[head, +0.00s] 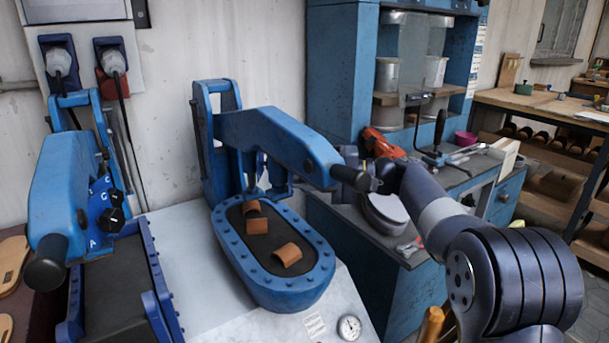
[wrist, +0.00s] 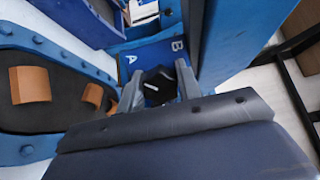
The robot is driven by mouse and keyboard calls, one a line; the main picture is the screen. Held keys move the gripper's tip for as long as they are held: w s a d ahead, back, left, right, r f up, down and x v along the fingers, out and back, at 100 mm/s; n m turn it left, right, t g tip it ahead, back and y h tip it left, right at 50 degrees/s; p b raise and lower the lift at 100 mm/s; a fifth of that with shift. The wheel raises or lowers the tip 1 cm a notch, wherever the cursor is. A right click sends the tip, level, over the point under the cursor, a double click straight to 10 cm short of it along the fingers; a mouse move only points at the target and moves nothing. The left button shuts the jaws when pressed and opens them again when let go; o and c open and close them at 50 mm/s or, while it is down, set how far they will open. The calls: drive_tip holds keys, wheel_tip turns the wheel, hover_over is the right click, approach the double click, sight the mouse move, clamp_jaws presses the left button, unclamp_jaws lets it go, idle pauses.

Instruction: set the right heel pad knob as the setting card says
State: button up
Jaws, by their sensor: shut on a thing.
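In the wrist view my gripper (wrist: 158,88) is shut on a black knob (wrist: 154,84), one finger on each side. The knob has a white pointer mark toward the picture's left. It sits on a blue plate (wrist: 150,54) lettered A and B; other letters, if any, are hidden. In the head view my gripper (head: 378,176) is by the right side of the blue press (head: 270,130), near its black handle grip (head: 350,178); the knob is hidden there. A small printed paper (head: 314,325) lies on the bench; I cannot tell whether it is the setting card.
Brown curved pieces (head: 287,254) lie on the press's oval bed (head: 265,292). Another blue press (head: 75,185) with black knobs (head: 112,217) stands at the left. A round dial (head: 349,327) lies at the bench's front. A blue cabinet (head: 360,265) is close behind my arm.

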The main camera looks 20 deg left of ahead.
drive_tip(key=o, duration=1)
drive_tip(key=shift+c, duration=0.2)
drive_tip(key=shift+r, duration=0.1)
